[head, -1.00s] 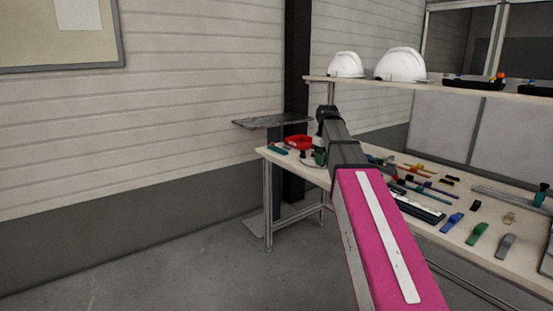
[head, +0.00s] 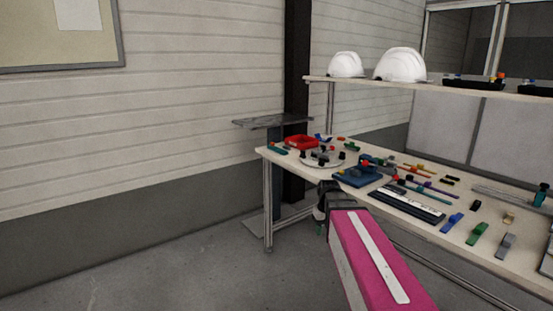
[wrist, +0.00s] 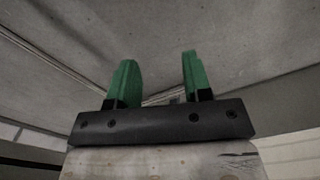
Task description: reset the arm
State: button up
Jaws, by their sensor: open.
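My gripper (wrist: 157,85) shows in the wrist view with its two green fingers apart and nothing between them. In the head view my pink arm reaches up from the bottom. Its dark end stands in front of the workbench's front edge, and a bit of green finger (head: 320,230) shows low beside it. Most of the gripper is hidden there. The workbench (head: 375,205) stands to the right, with tools and parts on its top. Two white helmet shells, a smaller one (head: 346,65) and a larger one (head: 400,66), sit on the shelf above it.
A red tray (head: 301,142), a round grey fixture (head: 322,158), a blue block (head: 358,177) and a black-and-white case (head: 407,204) lie on the bench. A dark post (head: 297,60) stands behind. The floor (head: 150,270) on the left is clear.

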jog(key=s+f+m, duration=0.2)
jog(key=s+f, duration=0.8)
jog(key=f, duration=0.1)
jog(key=shift+s+f+m, duration=0.3)
jog(key=shift+s+m, duration=0.1)
